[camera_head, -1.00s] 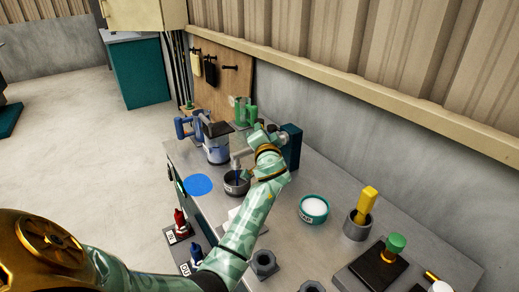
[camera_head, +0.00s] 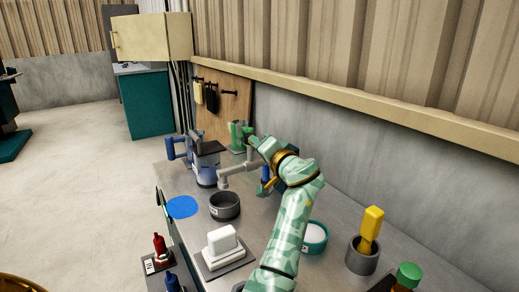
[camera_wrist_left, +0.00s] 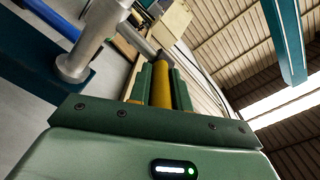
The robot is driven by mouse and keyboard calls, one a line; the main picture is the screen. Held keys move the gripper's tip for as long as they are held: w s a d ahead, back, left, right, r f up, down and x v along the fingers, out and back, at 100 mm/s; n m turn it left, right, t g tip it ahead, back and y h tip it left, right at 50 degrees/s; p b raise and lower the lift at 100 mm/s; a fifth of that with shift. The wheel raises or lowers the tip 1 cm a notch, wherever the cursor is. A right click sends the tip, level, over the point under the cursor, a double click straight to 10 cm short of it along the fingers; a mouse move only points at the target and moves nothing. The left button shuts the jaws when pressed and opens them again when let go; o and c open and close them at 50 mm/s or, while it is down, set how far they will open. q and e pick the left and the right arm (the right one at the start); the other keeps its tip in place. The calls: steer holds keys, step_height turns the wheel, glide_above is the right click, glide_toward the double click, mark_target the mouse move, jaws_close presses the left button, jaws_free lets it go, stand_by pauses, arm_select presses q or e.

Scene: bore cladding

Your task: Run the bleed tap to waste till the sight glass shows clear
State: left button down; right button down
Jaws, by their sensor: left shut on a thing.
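A grey bleed tap (camera_head: 236,174) stands at the bench's back, its spout over a dark grey round cup (camera_head: 225,204). The tap's pipe also fills the upper left of the left wrist view (camera_wrist_left: 84,50). My left gripper (camera_head: 259,147) is beside the tap, its fingertips partly hidden by the hand. In the left wrist view, its green fingers (camera_wrist_left: 163,85) are shut on a yellow bar (camera_wrist_left: 162,90) with a grey end, close to the pipe. I cannot make out a sight glass or any flow. My right gripper is not in view.
A blue-handled machine (camera_head: 205,162) stands left of the tap. A blue disc (camera_head: 182,207) and a white block on a plate (camera_head: 223,245) lie in front. A teal bowl (camera_head: 315,237) and a grey pot with a yellow handle (camera_head: 363,255) stand right of my arm. The wall is close behind.

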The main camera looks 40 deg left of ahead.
arm_select(q)
steer(key=shift+f, duration=0.1)
steer(key=c, duration=1.3)
jaws_free()
steer(key=p+v, duration=0.3)
steer(key=v, duration=1.3)
steer(key=shift+d, duration=0.2)
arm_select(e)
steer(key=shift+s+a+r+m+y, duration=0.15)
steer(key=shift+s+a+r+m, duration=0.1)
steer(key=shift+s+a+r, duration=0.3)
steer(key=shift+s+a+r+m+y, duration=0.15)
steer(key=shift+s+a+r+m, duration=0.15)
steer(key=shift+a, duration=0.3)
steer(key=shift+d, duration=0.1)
